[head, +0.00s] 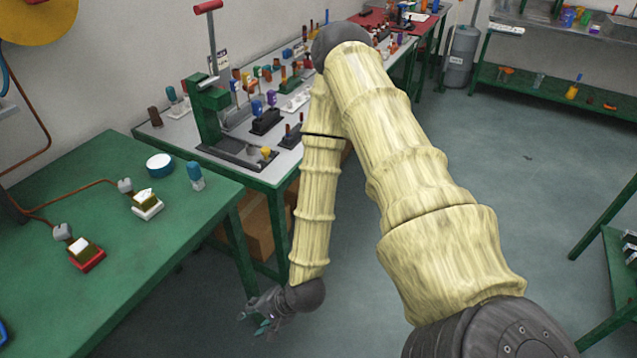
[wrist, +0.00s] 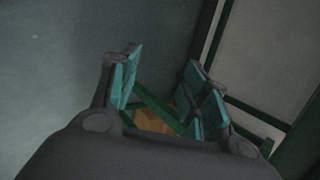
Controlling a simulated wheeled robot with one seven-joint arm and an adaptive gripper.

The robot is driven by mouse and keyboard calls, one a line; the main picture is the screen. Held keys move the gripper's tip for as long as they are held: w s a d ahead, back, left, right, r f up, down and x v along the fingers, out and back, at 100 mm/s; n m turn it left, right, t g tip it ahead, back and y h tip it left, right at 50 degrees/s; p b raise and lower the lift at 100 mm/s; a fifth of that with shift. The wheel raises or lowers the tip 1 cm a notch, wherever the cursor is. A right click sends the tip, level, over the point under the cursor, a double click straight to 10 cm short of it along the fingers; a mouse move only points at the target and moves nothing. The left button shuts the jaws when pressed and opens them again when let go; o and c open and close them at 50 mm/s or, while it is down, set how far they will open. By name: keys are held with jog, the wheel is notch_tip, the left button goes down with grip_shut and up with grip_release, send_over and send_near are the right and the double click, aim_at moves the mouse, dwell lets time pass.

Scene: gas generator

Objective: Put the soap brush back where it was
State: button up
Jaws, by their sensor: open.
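My gripper (head: 264,316) hangs low in the head view, beside the front of the green table and below its top. In the wrist view its two teal-padded fingers (wrist: 163,92) stand apart with nothing between them. I cannot make out a soap brush for certain. A small blue-and-white upright object (head: 195,176) stands near the right edge of the green table (head: 120,285), but I cannot tell if it is the brush.
The green table also holds a round white-and-blue tub (head: 160,164), a block on a red base (head: 86,254) and one on a white base (head: 147,204). A grey-topped bench (head: 175,138) behind is crowded with small items. Cardboard boxes (head: 255,225) sit beneath it. Floor at right is clear.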

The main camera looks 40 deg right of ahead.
jog(key=s+d+f+n+g+h, duration=0.2)
jog(key=s+d+f+n, duration=0.1)
jog(key=s+n, duration=0.3)
jog(key=s+d+f+n+g+h, duration=0.2)
jog(key=s+n, duration=0.5)
jog(key=s, duration=0.4)
notch_tip(320, 180, down, 3)
jog(key=shift+s+d+r+g+h, duration=0.2)
jog(key=shift+d+g+h, duration=0.25)
jog(key=shift+g, duration=0.35)
